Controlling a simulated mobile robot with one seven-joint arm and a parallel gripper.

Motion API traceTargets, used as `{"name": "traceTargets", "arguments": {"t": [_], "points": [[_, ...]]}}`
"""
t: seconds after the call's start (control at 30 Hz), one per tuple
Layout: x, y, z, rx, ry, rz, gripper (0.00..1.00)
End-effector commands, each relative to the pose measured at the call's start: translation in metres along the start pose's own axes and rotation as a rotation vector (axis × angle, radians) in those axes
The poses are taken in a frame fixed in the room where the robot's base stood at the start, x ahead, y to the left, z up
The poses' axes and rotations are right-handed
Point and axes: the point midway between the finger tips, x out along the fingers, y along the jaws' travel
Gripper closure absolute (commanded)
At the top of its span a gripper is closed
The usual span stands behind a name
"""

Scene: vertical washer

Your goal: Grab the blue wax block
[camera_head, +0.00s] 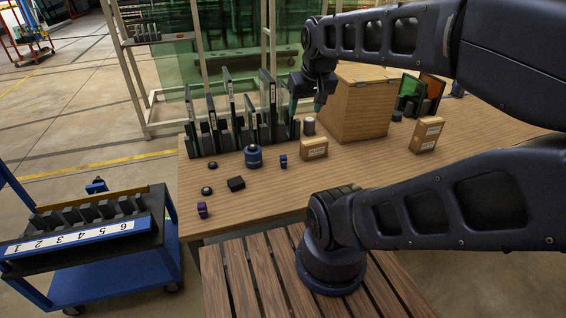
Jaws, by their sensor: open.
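The small blue block (283,161) that best fits the blue wax block stands on the wooden table (330,195), between a round blue canister and a cardboard box. It is too small to make out any wax surface. My gripper (319,104) hangs above the table, up and to the right of the blue block in the picture and apart from it. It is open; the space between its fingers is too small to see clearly.
The blue canister (253,157) and small box (313,149) flank the block. A grey cylinder (309,126), large wooden box (358,105), black block (236,184) and purple item (202,210) stand nearby. Racked glass panels (230,115) line the back left. The table's front middle is clear.

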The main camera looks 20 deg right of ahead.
Motion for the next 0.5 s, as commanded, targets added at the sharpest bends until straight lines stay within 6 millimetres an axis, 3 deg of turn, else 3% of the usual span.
{"name": "traceTargets", "arguments": {"t": [0.33, 0.5], "points": [[0.001, 0.000, -0.002, 0.010, -0.003, -0.001, 0.48], [0.013, 0.001, -0.018, 0.101, -0.029, -0.009, 0.48]]}}
